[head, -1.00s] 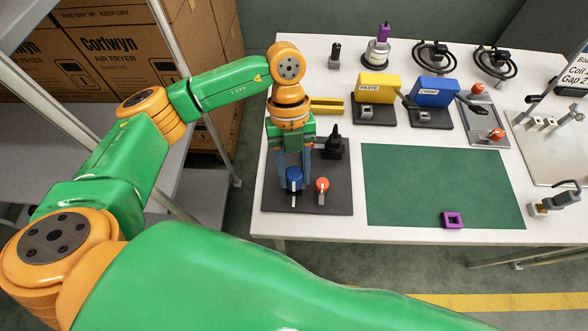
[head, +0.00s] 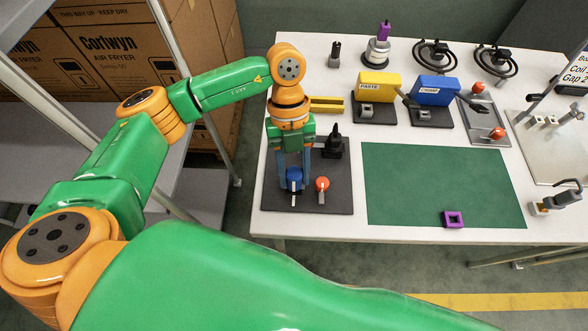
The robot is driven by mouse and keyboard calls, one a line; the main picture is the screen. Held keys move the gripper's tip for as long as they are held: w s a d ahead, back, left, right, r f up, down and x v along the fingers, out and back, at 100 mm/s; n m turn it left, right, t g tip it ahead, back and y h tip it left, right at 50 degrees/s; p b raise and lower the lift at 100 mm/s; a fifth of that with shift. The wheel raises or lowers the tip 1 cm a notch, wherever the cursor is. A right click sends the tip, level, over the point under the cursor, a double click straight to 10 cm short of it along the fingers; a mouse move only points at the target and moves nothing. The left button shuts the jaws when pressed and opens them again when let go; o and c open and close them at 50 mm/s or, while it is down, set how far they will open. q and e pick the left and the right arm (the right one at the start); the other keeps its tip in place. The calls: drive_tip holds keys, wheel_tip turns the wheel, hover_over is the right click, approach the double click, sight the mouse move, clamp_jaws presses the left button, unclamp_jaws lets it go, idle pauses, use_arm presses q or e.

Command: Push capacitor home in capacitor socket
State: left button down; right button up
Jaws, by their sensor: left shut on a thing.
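My left gripper (head: 294,183) points down over the dark plate (head: 335,203) at the table's left front. Its fingers are shut on a round blue knob-like piece (head: 294,176) with a pale strip, low at the plate. I cannot tell whether this piece is the capacitor. A similar orange-red piece (head: 322,184) stands just right of it. A black upright part (head: 334,146) stands behind them on the plate. Nothing is clearly recognisable as the capacitor socket, and what is under the blue piece is hidden. My right gripper is not in view.
A green mat (head: 430,185) lies to the right, with a purple square ring (head: 453,219) at its front edge. Yellow (head: 379,86) and blue (head: 434,91) dispensers stand behind it. A purple-topped stand (head: 376,52) and black coils (head: 434,56) are at the back.

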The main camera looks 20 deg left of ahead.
use_arm(q)
drive_tip(key=shift+f+b, duration=0.5)
drive_tip(key=shift+f, duration=0.25)
drive_tip(key=shift+c, duration=1.9)
unclamp_jaws()
drive_tip(key=shift+r, duration=0.15)
drive_tip(key=shift+p+v, duration=1.95)
drive_tip(key=shift+v, duration=1)
